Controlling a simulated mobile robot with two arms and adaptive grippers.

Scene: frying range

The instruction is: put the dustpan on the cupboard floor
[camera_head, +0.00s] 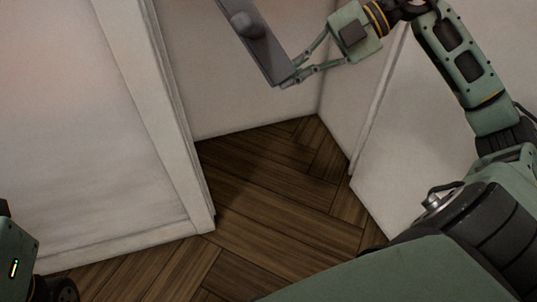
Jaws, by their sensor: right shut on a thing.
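A dark grey dustpan (258,38), cut off by the top edge of the view, is held up at a slant. My right gripper (292,78) is shut on its lower right end. The dustpan is in front of the cupboard's pale back wall, above the cupboard floor (275,155). This floor is dark brown wood in a herringbone pattern, and its visible part is bare. My left gripper is out of view; only a piece of my left arm shows at the lower left.
A pale wall with a door frame (172,130) stands left of the cupboard opening. A white panel (405,130) bounds it on the right, behind my right arm. The wooden floor (260,250) runs clear through the opening.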

